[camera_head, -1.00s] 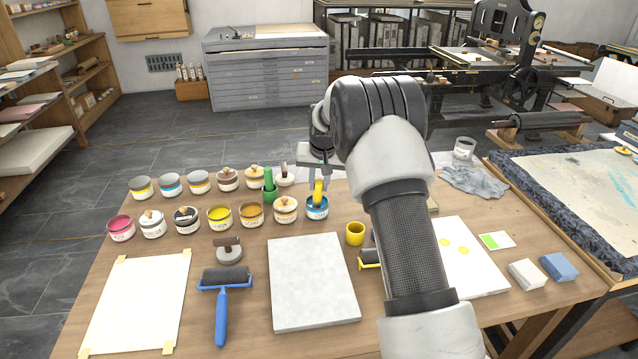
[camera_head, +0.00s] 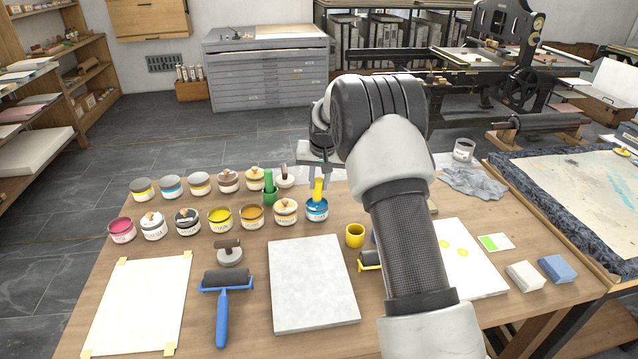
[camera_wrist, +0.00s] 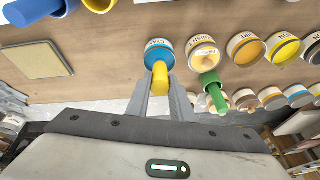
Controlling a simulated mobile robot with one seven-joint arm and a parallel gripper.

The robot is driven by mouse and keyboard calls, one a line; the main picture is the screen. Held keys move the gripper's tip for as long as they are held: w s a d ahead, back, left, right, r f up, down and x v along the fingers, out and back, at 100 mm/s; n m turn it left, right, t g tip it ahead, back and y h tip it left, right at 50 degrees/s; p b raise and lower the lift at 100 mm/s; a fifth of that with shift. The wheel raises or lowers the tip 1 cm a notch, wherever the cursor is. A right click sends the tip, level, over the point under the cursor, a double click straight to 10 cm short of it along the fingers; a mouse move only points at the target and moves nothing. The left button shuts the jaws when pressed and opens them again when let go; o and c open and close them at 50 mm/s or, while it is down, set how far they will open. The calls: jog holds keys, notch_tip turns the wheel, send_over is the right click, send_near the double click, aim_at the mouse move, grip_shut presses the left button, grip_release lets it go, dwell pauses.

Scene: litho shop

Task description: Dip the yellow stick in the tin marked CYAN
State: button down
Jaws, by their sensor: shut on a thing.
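My gripper (camera_head: 318,180) is shut on the yellow stick (camera_head: 318,190), which stands roughly upright at the tin marked CYAN (camera_head: 317,212). The tin is open, with blue ink inside and a pale label. In the head view the stick's lower end overlaps the blue ink; how deep it reaches is hidden. In the wrist view the yellow stick (camera_wrist: 160,78) shows between the two fingers, its far part over the near side of the CYAN tin (camera_wrist: 158,52). The label reads upside down there.
A tin with a wooden-handled tool (camera_head: 285,211) stands just left of the CYAN tin. A yellow cup (camera_head: 355,235) is to the right. A grey slab (camera_head: 312,285) lies in front.

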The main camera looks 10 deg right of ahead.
jog(key=shift+r+p, duration=1.5)
jog(key=shift+r, duration=1.3)
